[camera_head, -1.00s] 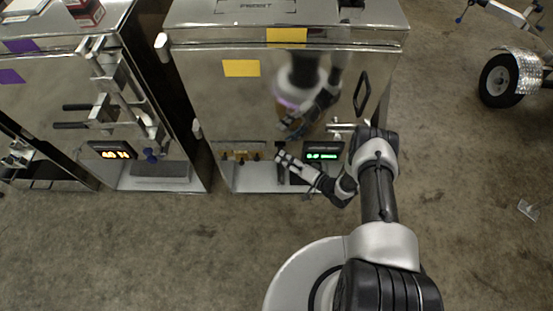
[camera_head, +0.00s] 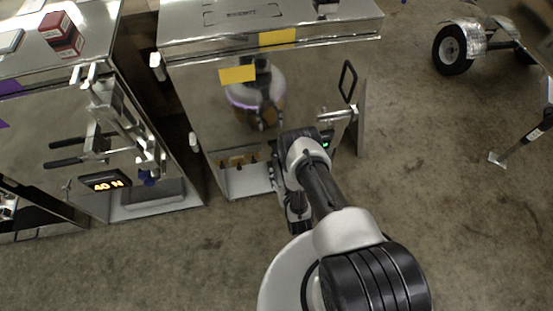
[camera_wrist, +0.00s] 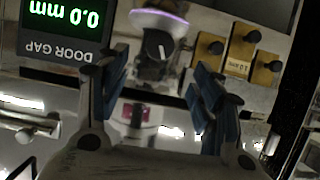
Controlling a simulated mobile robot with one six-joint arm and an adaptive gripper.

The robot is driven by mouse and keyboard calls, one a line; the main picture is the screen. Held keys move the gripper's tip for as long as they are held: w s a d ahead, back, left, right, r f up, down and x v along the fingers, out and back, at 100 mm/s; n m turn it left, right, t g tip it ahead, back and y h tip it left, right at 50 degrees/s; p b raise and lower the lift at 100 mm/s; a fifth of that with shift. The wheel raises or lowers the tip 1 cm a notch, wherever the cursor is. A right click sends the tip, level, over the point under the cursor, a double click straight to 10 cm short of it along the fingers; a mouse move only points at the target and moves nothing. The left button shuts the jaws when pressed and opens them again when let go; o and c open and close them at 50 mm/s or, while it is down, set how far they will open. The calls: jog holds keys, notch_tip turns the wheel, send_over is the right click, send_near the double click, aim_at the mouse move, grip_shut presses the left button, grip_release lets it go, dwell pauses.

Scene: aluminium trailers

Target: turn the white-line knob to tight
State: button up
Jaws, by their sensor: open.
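In the wrist view, a dark round knob with a short white line (camera_wrist: 159,49) shows ahead of my gripper (camera_wrist: 160,70), between the two fingertips in the picture. The line is nearly upright, slightly slanted. The blue-padded fingers are spread with nothing held. The knob looks still beyond the tips; contact cannot be told. In the head view, my gripper (camera_head: 277,176) is low at the steel cabinet's (camera_head: 300,85) front, and my arm hides the knob. The door gap display (camera_wrist: 48,20) reads 0.0 mm, upside down in the wrist view.
Several small black knobs on brass-coloured plates (camera_wrist: 240,55) sit right of the fingers in the wrist view. A horizontal handle (camera_head: 337,115) juts from the cabinet's right. A second steel cabinet (camera_head: 60,125) stands left. Open floor (camera_head: 440,200) lies right. The shiny front mirrors my body.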

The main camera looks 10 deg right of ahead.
aim_at(277, 156)
jog(key=b+x, duration=0.4)
jog(key=x, duration=0.7)
jog(key=shift+w+f, duration=0.15)
jog(key=shift+w, duration=0.05)
jog(key=shift+c, duration=0.2)
jog(key=c, duration=1)
jog(key=shift+d+m+y, duration=0.1)
jog(key=shift+m+y, duration=0.6)
jog(key=shift+m, duration=0.4)
jog(key=shift+m+y, duration=0.5)
jog(key=shift+m, duration=0.2)
jog(key=o, duration=1)
jog(key=shift+o, duration=0.2)
